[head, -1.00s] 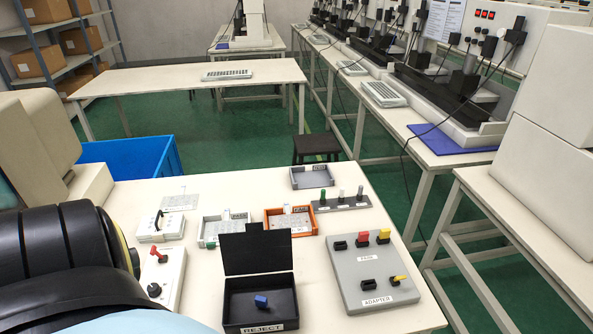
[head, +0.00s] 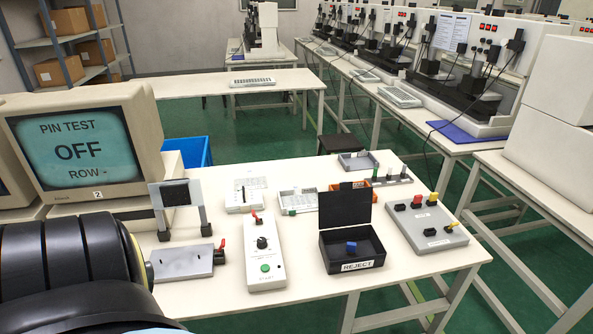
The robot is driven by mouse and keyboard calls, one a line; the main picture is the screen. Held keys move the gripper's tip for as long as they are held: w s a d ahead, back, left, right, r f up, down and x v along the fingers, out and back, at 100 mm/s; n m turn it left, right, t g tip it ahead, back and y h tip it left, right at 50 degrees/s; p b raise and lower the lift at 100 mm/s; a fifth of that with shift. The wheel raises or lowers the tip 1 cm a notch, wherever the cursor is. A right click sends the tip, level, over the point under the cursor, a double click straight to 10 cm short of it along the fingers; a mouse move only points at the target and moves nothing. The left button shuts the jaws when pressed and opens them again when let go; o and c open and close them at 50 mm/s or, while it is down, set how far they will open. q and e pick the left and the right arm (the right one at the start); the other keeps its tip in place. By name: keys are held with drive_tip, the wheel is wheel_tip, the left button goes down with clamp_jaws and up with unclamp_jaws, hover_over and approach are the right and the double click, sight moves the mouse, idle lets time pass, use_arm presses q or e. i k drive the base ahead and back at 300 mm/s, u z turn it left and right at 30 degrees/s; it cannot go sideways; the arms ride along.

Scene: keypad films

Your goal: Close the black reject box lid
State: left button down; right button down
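The black reject box (head: 331,260) stands on the white table, near its front edge, with a white REJECT label on its front. Its black lid (head: 345,208) is open and stands upright at the back of the box. A small blue piece (head: 351,246) lies inside the box. Neither of my grippers is in view. Only a thick black part of my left arm shows at the lower left, away from the box.
A white box with knobs and a green button (head: 264,267) stands left of the reject box. A grey adapter board (head: 425,222) is at its right. Trays (head: 298,203) lie behind. A monitor (head: 82,148) reads PIN TEST OFF. Bare table lies around the box.

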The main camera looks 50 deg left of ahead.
sight(347, 205)
drive_tip(key=k, duration=0.3)
drive_tip(key=u, duration=0.85)
